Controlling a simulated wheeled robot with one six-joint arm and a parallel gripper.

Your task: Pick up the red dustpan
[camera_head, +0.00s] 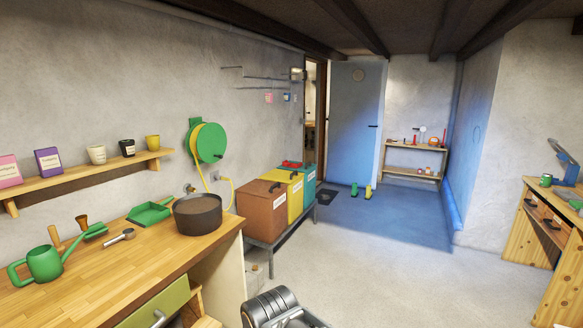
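A small red object (292,164) lies on top of the teal bin (307,185), at the back end of the row of bins. It may be the red dustpan, but it is too small for me to be sure of its shape. A green dustpan (149,213) lies on the wooden counter at the left, beside a dark pot (198,214). A black and grey part of my arm shows at the bottom middle edge. My gripper's fingers do not show.
A brown bin (262,210) and a yellow bin (291,195) stand before the teal one on a low grey stand. A wooden counter (95,284) is at the left, a workbench (530,232) at the right. The floor (370,265) between is clear. Small boots (367,191) stand farther back.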

